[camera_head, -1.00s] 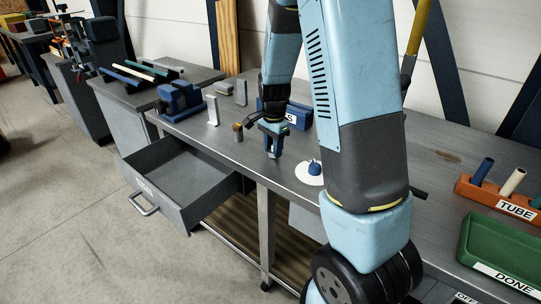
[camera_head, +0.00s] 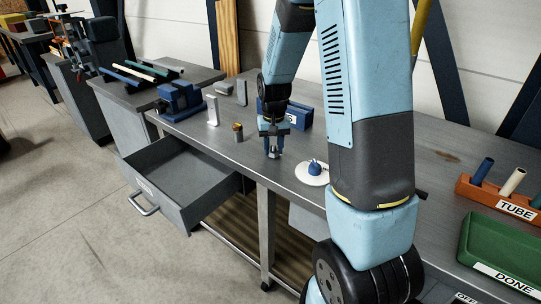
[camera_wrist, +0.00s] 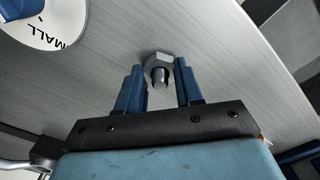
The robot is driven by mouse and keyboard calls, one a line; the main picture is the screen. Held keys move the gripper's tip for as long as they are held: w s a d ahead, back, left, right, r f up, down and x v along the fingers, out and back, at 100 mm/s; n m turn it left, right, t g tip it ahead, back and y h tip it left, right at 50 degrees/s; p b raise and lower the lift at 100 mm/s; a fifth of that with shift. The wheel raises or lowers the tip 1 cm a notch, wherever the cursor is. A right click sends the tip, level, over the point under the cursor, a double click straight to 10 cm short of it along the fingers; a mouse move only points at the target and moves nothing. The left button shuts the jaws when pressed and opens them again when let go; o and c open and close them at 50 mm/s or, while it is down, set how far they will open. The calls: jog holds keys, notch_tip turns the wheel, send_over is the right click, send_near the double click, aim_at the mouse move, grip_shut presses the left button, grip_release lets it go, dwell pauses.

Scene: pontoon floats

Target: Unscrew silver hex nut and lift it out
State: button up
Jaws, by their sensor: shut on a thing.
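The silver hex nut (camera_wrist: 157,62) is between my gripper's two blue fingers in the wrist view. A short round grey stud (camera_wrist: 160,78) shows at its middle. My gripper (camera_wrist: 160,88) is shut on the nut, low over the grey bench top. In the head view my gripper (camera_head: 273,149) points down near the bench's front edge, left of a white disc. The nut shows there only as a small grey shape at the fingertips, partly hidden by them. I cannot tell whether the nut still sits on its thread.
The white disc with a blue knob (camera_head: 312,171) stands close to the right; its label reads "MALL" in the wrist view (camera_wrist: 42,30). A blue bin (camera_head: 298,117) is behind. A small brown-topped block (camera_head: 238,132) is left. An open drawer (camera_head: 181,181) juts out in front.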

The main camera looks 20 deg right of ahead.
jog(key=n, duration=0.5)
jog(key=o, duration=0.9)
jog(key=shift+r, duration=0.15)
jog(key=shift+r, duration=2.85)
jog(key=shift+r, duration=0.1)
